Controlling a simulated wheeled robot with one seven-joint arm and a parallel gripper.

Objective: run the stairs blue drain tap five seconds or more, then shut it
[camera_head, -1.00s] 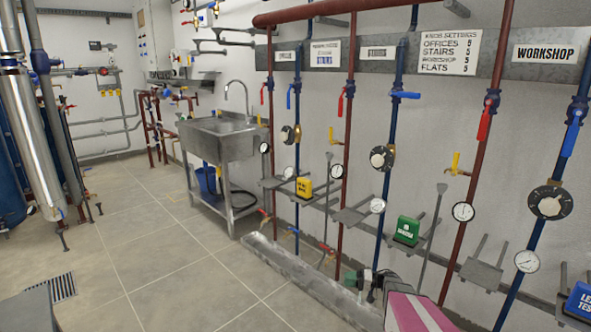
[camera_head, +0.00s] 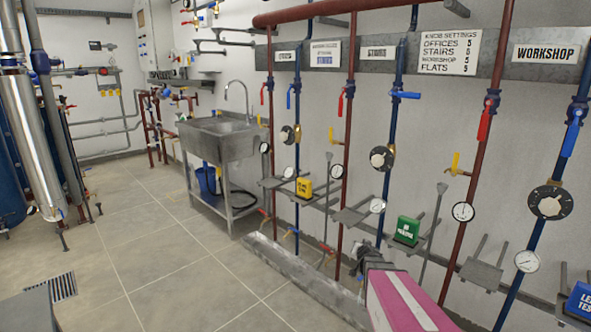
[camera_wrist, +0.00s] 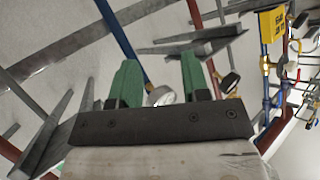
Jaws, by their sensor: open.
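The stairs label (camera_head: 378,53) hangs over a red pipe and a blue pipe (camera_head: 398,68). The blue pipe carries a blue lever (camera_head: 405,95) lying crosswise, a pale knob (camera_head: 381,158) and a gauge (camera_head: 377,205). Its low end is behind my arm, and I cannot make out the stairs blue drain tap. My gripper (camera_head: 364,252) is low at this pipe, above the trough. In the wrist view its green fingers (camera_wrist: 160,78) are apart, with a round gauge (camera_wrist: 161,96) and a blue pipe (camera_wrist: 124,42) seen beyond. No held thing shows.
A metal trough (camera_head: 290,265) runs along the wall foot. Wall brackets (camera_head: 482,272), a green box (camera_head: 407,230) and a yellow box (camera_head: 304,187) stick out near the pipes. A sink (camera_head: 215,135) stands farther back. The tiled floor (camera_head: 170,270) at left is clear.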

